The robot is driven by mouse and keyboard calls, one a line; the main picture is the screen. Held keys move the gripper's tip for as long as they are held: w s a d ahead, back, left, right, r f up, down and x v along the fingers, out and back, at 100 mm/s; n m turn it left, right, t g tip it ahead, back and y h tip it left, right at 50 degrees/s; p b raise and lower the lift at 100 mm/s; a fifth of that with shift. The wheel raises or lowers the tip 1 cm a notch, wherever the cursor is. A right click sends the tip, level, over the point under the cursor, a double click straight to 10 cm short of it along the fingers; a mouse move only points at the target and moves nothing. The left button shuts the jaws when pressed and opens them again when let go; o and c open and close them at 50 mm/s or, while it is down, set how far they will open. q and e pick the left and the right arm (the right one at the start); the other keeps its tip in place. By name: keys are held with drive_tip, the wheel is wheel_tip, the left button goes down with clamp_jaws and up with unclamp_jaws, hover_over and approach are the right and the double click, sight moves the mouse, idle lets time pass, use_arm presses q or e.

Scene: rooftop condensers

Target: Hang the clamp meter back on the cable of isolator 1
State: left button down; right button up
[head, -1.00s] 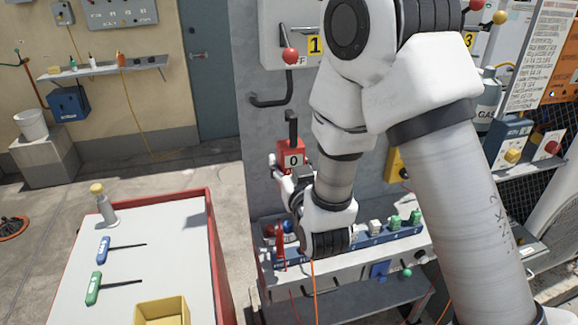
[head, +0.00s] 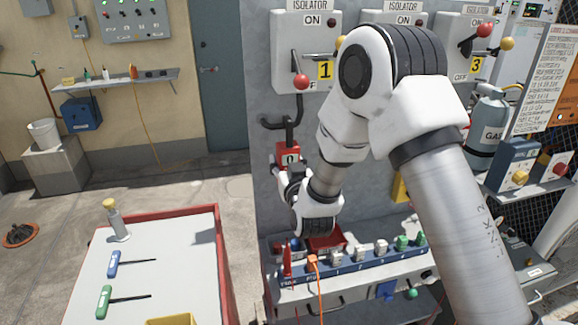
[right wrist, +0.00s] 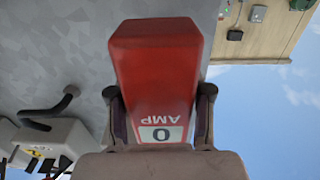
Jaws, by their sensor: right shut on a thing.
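The red clamp meter (head: 289,150) has a display reading 0 and hangs upright in my right gripper (head: 287,164), which is shut on its body. In the right wrist view the meter (right wrist: 158,75) appears upside down between the two dark fingers (right wrist: 161,100). My left gripper is out of view.
Below is a shelf with a blue strip (head: 350,266) of several labelled items and a red tray (head: 325,243). A grey gas bottle (head: 489,125) is at right. My right arm hides much of the panel.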

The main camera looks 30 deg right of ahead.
drive_tip(key=shift+w+d+f+b, duration=0.1)
drive_tip(key=shift+w+d+f, duration=0.15)
drive_tip(key=shift+w, duration=0.55)
drive_tip(key=shift+w+d+f+b, duration=0.15)
drive_tip(key=shift+w+f, duration=0.15)
drive_tip(key=shift+w, duration=0.45)
drive_tip(key=shift+w+d+f+b, duration=0.15)
drive_tip(key=shift+w+f, duration=0.1)
drive_tip(key=shift+w, duration=0.55)
drive_tip(key=o, duration=1.4)
drive_tip(key=shift+s, duration=0.1)
